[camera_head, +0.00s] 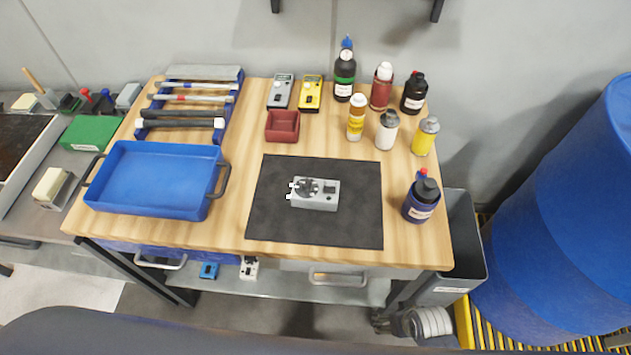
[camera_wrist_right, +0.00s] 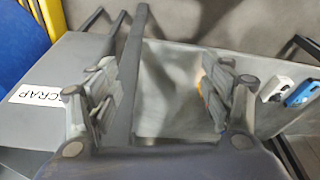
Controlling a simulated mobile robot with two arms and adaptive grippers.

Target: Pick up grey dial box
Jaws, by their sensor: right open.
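The grey dial box (camera_head: 317,195) lies on the black mat (camera_head: 275,225) in the middle of the wooden table, with a black dial on its top at the left. It is not in the right wrist view. My right gripper (camera_head: 425,324) is low beside the table's front right leg, below the tabletop and well away from the box. The right wrist view shows its fingers (camera_wrist_right: 160,92) spread apart with nothing between them. My left gripper is not in view.
A blue tray (camera_head: 93,196) stands left of the mat. Several bottles, including a blue one (camera_head: 421,203), stand at the right and back right. A grey scrap bin (camera_head: 463,245) is beside the table, close to my right gripper. The mat around the box is clear.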

